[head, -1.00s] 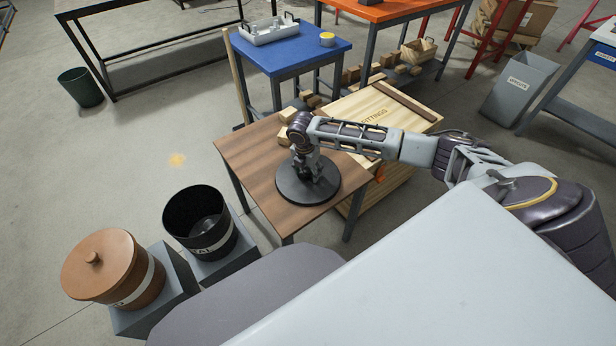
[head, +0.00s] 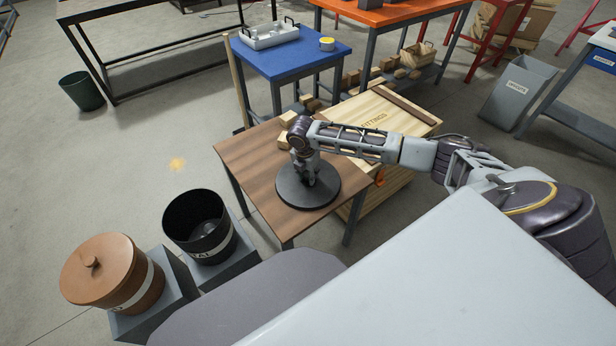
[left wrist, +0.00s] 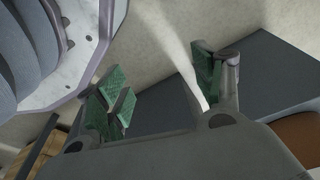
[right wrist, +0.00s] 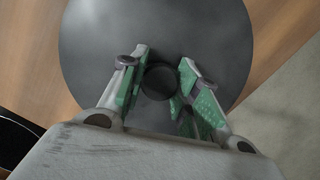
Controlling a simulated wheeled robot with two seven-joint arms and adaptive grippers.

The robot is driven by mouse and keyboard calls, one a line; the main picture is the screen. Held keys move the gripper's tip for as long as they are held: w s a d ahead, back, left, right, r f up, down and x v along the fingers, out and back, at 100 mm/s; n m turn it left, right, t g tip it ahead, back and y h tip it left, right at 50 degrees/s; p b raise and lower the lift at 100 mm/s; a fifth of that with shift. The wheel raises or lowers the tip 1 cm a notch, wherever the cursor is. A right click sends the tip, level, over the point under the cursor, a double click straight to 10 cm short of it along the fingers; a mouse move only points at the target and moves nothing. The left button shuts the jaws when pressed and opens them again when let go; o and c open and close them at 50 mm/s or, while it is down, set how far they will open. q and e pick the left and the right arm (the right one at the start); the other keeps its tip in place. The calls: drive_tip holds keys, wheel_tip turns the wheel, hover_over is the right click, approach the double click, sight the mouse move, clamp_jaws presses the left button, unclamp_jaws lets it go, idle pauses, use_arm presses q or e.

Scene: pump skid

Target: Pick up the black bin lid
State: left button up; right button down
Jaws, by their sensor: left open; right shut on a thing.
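The black bin lid (head: 322,196) is a round dark disc at the brown wooden table in the head view. It fills much of the right wrist view (right wrist: 95,50), with a round knob (right wrist: 159,80) in its middle. My right gripper (head: 303,178) is above the lid's centre, its green-padded fingers (right wrist: 160,88) shut on the knob from both sides. Whether the lid touches the tabletop is hard to tell. My left gripper (left wrist: 160,85) is open and empty in the left wrist view; it is outside the head view.
An open black bin (head: 199,222) and a lidded terracotta bin (head: 112,272) stand on grey blocks at left. The brown table (head: 250,160) adjoins a wooden crate (head: 375,117). A blue table (head: 292,58) stands behind.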

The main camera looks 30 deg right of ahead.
sight(307, 174)
drive_tip(key=shift+r, duration=0.15)
drive_tip(key=shift+r, duration=0.55)
use_arm(q)
drive_tip(key=shift+s+a+f+p, duration=0.35)
drive_tip(key=shift+s+a+f, duration=0.15)
drive_tip(key=shift+f, duration=0.25)
drive_tip(key=shift+s+a+f+p, duration=0.3)
drive_tip(key=shift+s+a+f, duration=0.15)
drive_tip(key=shift+f, duration=0.25)
drive_tip(key=shift+s+a+f+p, duration=0.4)
drive_tip(key=shift+s+f, duration=0.15)
drive_tip(key=shift+f, duration=0.2)
use_arm(e)
drive_tip(key=shift+r, duration=4.3)
use_arm(q)
drive_tip(key=shift+w, duration=0.15)
use_arm(e)
drive_tip(key=shift+w+a+f, duration=0.1)
drive_tip(key=shift+a, duration=0.05)
